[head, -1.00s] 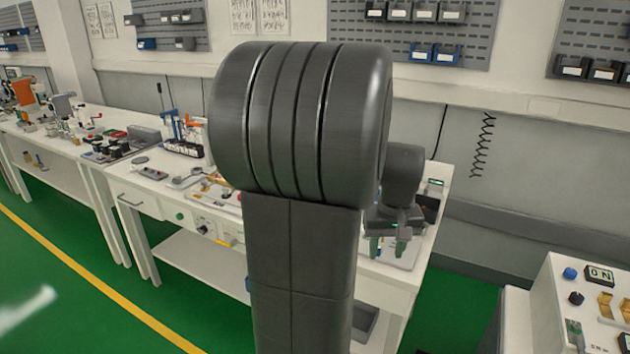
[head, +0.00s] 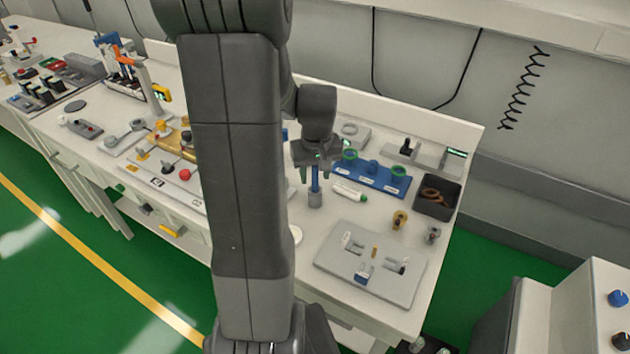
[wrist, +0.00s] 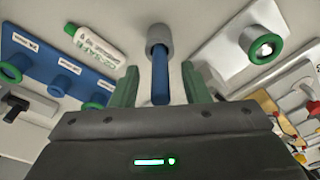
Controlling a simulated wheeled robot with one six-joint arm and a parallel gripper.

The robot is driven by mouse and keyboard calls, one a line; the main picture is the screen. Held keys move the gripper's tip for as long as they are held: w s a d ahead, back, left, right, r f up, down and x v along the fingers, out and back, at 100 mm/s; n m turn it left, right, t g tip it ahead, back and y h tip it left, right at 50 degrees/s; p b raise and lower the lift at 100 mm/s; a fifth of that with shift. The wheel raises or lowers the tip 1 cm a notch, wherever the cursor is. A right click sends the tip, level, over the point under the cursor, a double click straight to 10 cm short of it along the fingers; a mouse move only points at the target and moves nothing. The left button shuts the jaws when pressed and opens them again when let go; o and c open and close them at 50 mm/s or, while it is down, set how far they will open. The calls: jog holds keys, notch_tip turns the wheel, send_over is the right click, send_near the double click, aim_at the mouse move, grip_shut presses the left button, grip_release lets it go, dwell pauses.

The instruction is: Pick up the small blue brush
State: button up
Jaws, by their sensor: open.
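The small blue brush shows as a blue upright rod (head: 315,180) standing in a small grey round holder (head: 315,199) on the white workbench. The wrist view shows the blue rod (wrist: 160,82) between my two green fingers, with the grey holder (wrist: 159,40) beyond the fingertips. My gripper (wrist: 160,70) is open, one finger on each side of the rod, with a gap on both sides. In the head view my gripper (head: 314,168) is over the rod's upper part. The brush's bristles cannot be made out.
A white tube with a green cap (head: 349,193) lies right of the holder. Behind it is a blue rack (head: 375,179) with green rings. A grey plate (head: 340,278) lies in front, and a dark bin (head: 437,195) stands at right. My arm hides part of the bench.

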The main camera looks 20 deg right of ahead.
jog(key=shift+f, duration=1.3)
jog(key=shift+c, duration=0.2)
grip_shut()
